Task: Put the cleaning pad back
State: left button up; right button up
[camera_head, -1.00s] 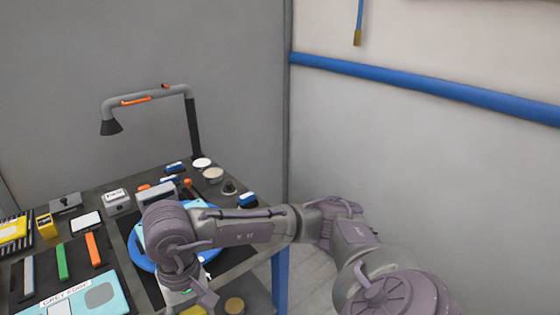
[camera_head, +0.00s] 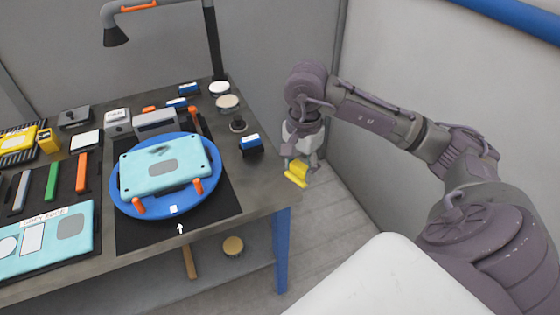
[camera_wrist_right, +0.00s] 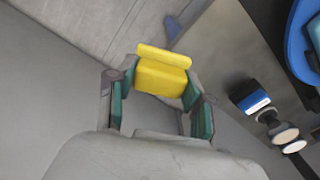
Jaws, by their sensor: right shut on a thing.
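My right gripper (camera_head: 300,160) is shut on a yellow pad (camera_head: 297,174), which I take to be the cleaning pad. It holds the pad beyond the right edge of the workbench, over the floor side. In the right wrist view the yellow pad (camera_wrist_right: 162,75) sits between the two green-lined fingers (camera_wrist_right: 160,92); it has a thinner lip along one edge. My left gripper is not in view.
The workbench (camera_head: 262,190) carries a blue round turntable (camera_head: 165,210) with a teal plate (camera_head: 165,168) on it. A blue-and-white block (camera_head: 251,143) and round tins (camera_head: 228,101) stand near the bench's right edge. A lamp (camera_head: 160,8) arches over the back.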

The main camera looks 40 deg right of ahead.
jog(key=w+a+f+p, duration=0.2)
jog(key=w+f, duration=0.1)
jog(key=w, duration=0.2)
jog(key=p, duration=0.1)
send_over(267, 181)
notch_tip(267, 181, down, 3)
jog(key=shift+s+f, duration=0.1)
jog(key=shift+f, duration=0.2)
notch_tip(267, 181, down, 3)
jog(key=shift+a+f+p, duration=0.1)
jog(key=shift+p, duration=0.9)
jog(key=shift+f, duration=0.35)
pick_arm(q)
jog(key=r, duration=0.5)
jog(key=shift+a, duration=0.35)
pick_arm(e)
jog(key=shift+f, duration=0.2)
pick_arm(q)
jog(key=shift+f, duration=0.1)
pick_arm(e)
jog(key=o, duration=1.1)
